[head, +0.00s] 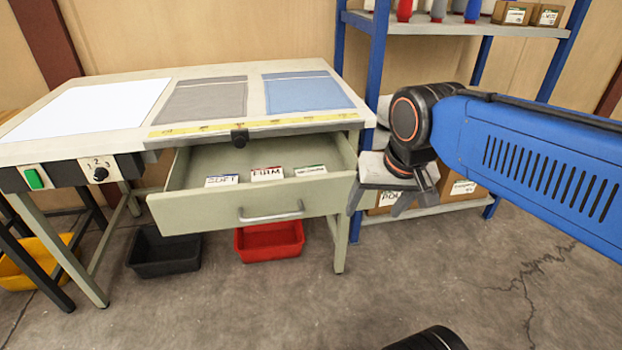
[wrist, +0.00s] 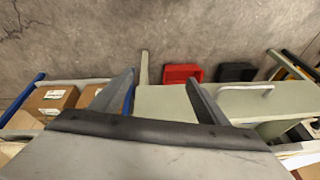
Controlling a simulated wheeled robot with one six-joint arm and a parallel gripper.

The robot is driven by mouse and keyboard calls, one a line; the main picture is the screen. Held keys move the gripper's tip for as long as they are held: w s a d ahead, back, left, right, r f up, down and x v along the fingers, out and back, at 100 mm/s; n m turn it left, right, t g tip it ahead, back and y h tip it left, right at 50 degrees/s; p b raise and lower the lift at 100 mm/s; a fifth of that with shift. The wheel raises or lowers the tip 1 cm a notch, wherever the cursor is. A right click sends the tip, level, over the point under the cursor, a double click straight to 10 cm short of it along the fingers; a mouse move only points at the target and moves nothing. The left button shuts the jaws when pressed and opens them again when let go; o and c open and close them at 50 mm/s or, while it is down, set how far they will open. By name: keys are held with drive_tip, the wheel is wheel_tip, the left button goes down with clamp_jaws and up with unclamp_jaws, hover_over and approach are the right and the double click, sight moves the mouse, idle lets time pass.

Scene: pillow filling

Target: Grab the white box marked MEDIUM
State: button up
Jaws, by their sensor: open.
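Three small white boxes stand in a row in the open drawer (head: 185,165) of the workbench. The left one (head: 222,181) reads SOFT and the middle one (head: 267,174) reads FIRM. The right one (head: 310,171) has a green strip; its lettering is small and looks like MEDIUM. My gripper (head: 376,212) is right of the drawer, outside it, with its fingers pointing down, apart and empty. In the wrist view my gripper's two fingers (wrist: 160,78) are spread, with the pale green drawer side (wrist: 165,103) beyond them. The white boxes do not show there.
A red bin (head: 269,241) and a black bin (head: 163,252) sit on the floor under the bench. A blue-framed shelf (head: 430,212) with cardboard boxes stands behind my gripper. The bench top (head: 255,98) overhangs the back of the drawer. The floor at front right is mostly clear.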

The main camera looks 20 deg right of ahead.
drive_tip(key=w+a+r+m+g, duration=0.2)
drive_tip(key=w+r+m, duration=0.5)
drive_tip(key=w, duration=0.4)
wheel_tip(320, 180, up, 4)
drive_tip(key=m+g, duration=0.2)
drive_tip(key=m, duration=0.6)
hover_over(311, 172)
drive_tip(key=shift+m, duration=0.3)
wheel_tip(311, 172, down, 18)
drive_tip(key=shift+w+r, duration=0.1)
drive_tip(key=shift+r, duration=0.05)
drive_tip(key=shift+c, duration=0.4)
drive_tip(key=c, duration=1.1)
drive_tip(key=shift+r, duration=0.15)
